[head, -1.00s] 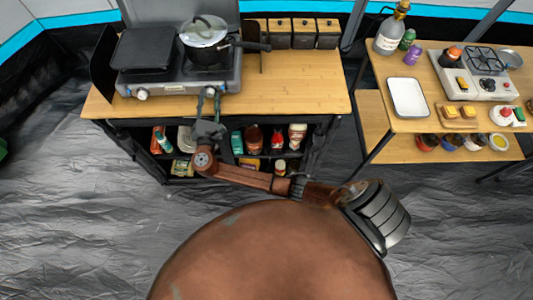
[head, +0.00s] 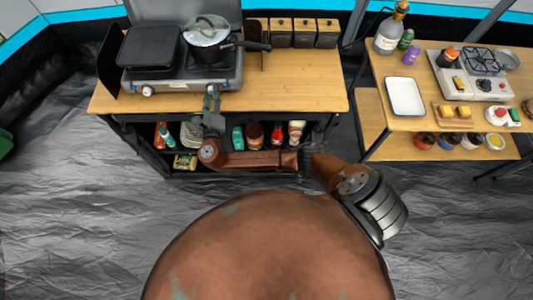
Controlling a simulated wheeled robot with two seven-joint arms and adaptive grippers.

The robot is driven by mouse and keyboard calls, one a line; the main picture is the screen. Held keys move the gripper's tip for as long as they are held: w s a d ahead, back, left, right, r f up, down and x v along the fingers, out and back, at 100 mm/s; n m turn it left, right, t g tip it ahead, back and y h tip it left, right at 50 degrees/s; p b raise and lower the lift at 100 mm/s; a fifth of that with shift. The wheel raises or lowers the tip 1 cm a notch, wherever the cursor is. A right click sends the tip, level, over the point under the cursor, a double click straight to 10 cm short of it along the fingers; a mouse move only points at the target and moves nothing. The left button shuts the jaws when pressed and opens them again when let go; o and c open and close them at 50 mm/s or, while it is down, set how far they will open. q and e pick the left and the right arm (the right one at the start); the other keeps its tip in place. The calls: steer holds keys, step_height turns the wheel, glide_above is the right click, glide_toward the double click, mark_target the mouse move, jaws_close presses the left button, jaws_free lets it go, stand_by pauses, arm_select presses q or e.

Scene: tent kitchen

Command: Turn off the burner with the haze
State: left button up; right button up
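A two-burner camping stove (head: 180,84) stands on the left wooden table. A dark griddle plate (head: 149,46) covers its left burner. A pot with a glass lid (head: 208,38) sits on its right burner. I cannot make out haze over either burner. The left knob (head: 147,91) shows on the stove's front. The right knob is hidden behind my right gripper (head: 212,92), whose fingers point at the stove's front right. The fingers look close together, but I cannot tell whether they are shut or touch the knob. My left gripper is out of view.
A second stove (head: 480,86) stands on the right table near a white tray (head: 405,96). Several canisters (head: 304,33) line the back of the left table. Bottles and jars fill the shelf below it. The left table's right half is clear in front.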

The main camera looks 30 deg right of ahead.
steer(key=shift+f+n+b, duration=0.1)
steer(key=shift+n+b, duration=0.4)
steer(key=shift+n, duration=0.6)
steer(key=p+v, duration=0.2)
steer(key=v, duration=0.6)
steer(key=s+d+f+m+g+y, duration=0.2)
steer(key=s+d+f+m+g, duration=0.3)
steer(key=s+f+m, duration=0.3)
steer(key=s+d+f+m+g+y, duration=0.2)
steer(key=s+d+f+m+g, duration=0.3)
steer(key=s+f+m, duration=0.3)
steer(key=shift+s+d+m+g+y, duration=0.35)
steer(key=shift+s+d+m, duration=0.45)
steer(key=shift+s+m, duration=2.05)
steer(key=shift+w+m, duration=1.05)
steer(key=shift+w, duration=0.05)
